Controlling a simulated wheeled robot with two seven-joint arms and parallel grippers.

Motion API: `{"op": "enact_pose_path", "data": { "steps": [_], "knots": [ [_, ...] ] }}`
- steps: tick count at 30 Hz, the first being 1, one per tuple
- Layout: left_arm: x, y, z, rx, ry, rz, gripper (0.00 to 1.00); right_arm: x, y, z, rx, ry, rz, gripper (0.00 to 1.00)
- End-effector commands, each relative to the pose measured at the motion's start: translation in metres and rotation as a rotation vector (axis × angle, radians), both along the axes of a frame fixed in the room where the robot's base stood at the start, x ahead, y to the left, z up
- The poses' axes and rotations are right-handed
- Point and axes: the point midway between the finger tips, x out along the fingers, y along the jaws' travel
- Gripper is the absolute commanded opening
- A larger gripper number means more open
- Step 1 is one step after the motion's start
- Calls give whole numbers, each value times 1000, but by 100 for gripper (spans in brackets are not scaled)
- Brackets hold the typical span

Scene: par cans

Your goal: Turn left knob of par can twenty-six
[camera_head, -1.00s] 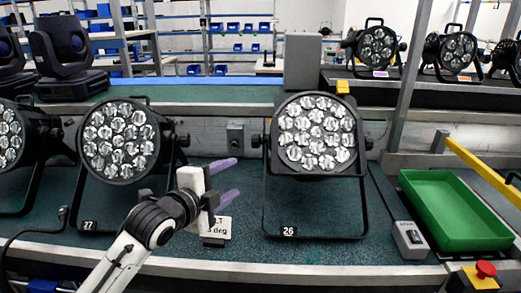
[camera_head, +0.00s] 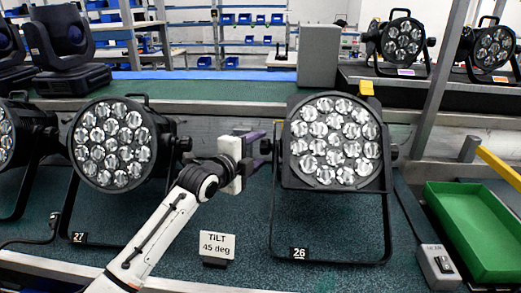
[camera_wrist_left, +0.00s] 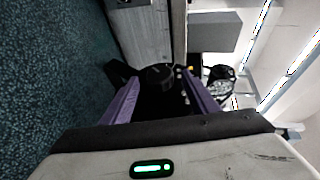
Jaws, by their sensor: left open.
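Par can 26 (camera_head: 333,141), a black lamp with many round lenses and a "26" label on its floor stand, stands right of centre in the head view. Its left knob (camera_head: 266,146) is a small black knob on the side of the stand. My left gripper (camera_head: 257,143) is at this knob, its purple fingers partly hidden behind its white body. In the left wrist view the open purple fingers of my left gripper (camera_wrist_left: 160,82) lie on either side of the dark knob (camera_wrist_left: 160,74). Whether they touch it I cannot tell. My right gripper is not in view.
Par can 27 (camera_head: 113,145) stands to the left. A "TILT 45 deg" sign (camera_head: 217,245) stands on the teal bench between the stands. A green tray (camera_head: 475,230) and a switch box (camera_head: 438,265) lie to the right. A grey box (camera_head: 318,55) stands behind.

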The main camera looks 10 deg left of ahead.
Motion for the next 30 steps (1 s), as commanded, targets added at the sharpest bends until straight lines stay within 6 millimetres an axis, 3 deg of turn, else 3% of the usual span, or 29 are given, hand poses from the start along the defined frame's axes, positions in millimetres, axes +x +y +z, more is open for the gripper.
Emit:
{"op": "enact_pose_path", "data": {
  "steps": [6, 16, 24, 30],
  "knots": [
    [14, -5, -3, 0, 0, 1, 54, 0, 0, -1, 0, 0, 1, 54],
    [16, -6, -4, 1, 0, 1, 54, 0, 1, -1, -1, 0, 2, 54],
    [15, -6, -3, 0, 0, 1, 13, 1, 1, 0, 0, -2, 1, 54],
    [16, -5, -11, 1, -50, 4, 13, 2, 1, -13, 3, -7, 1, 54]
  ]
}}
